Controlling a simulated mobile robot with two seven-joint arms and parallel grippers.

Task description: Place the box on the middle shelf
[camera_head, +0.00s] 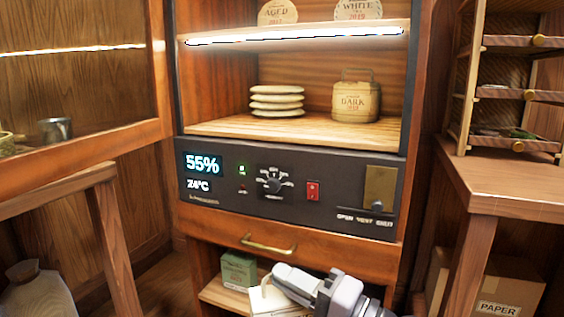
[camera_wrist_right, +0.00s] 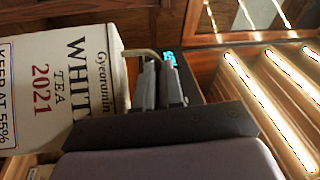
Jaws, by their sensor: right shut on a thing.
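My right gripper (camera_head: 278,281) is low at the cabinet's front, below the drawer. It is shut on the handle of a cream box (camera_head: 270,300), mostly cut off by the bottom edge in the head view. In the right wrist view the box (camera_wrist_right: 60,85) reads "WHITE TEA 2021", and the gripper (camera_wrist_right: 158,68) meets its thin handle at the box's top. The cabinet's open middle shelf (camera_head: 225,126) holds a stack of pale tea cakes (camera_head: 277,102) at its centre-left and a "DARK" container (camera_head: 355,102) at its right. My left gripper is out of view.
The upper shelf (camera_head: 300,40) carries "AGED" and "WHITE" cakes. A control panel (camera_head: 225,190) and a drawer handle (camera_head: 268,244) are below the middle shelf. A green box (camera_head: 238,268) stands in the lower bay. An open glass door (camera_head: 80,80) is at left, a side table (camera_head: 500,185) at right.

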